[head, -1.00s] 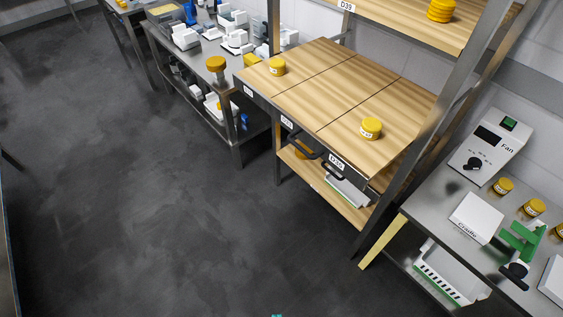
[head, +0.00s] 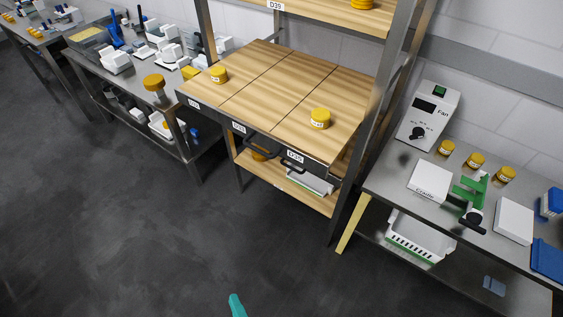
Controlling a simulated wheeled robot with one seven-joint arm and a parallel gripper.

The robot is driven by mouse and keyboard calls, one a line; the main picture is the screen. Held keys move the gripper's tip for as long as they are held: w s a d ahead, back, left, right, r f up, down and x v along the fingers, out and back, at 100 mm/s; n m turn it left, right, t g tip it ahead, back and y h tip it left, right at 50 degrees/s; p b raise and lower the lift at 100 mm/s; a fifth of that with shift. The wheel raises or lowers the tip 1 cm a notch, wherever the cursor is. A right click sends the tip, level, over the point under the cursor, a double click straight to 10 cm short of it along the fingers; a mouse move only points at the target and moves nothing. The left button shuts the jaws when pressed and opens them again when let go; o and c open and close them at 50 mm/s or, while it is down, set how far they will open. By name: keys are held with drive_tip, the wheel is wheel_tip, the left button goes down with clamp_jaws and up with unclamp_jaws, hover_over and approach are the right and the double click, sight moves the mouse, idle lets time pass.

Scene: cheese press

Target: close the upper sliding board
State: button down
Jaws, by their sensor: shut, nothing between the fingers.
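A shelf rack holds a wooden board surface (head: 268,98) at mid height, split by dark seams into three panels with a dark front edge and labels. The right front label (head: 295,156) seems to read D35. Dark handles (head: 291,166) show under the front edge at the middle and right. Which part is the upper sliding board, and how far it is out, I cannot tell. A teal tip of my gripper (head: 237,306) shows at the bottom edge, over the floor, well apart from the rack. Most of the gripper is out of frame.
Yellow-lidded jars (head: 219,75) (head: 320,118) stand on the boards. A lower wooden shelf (head: 285,188) holds white items. Right is a steel bench (head: 388,178) with a Fan box (head: 430,115); left is a cluttered bench. The dark floor (head: 120,240) in front is clear.

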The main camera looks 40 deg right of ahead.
drive_tip(key=w+d+n+h, duration=0.3)
drive_tip(key=w+n, duration=0.1)
drive_tip(key=w, duration=0.2)
drive_tip(key=n+g+h, duration=0.7)
drive_tip(key=h, duration=0.6)
approach(290, 155)
drive_tip(key=x, duration=0.6)
drive_tip(key=shift+w+a+r, duration=0.1)
drive_tip(key=shift+r, duration=0.05)
drive_tip(key=shift+d, duration=0.4)
drive_tip(key=shift+a, duration=0.1)
drive_tip(key=shift+a, duration=0.1)
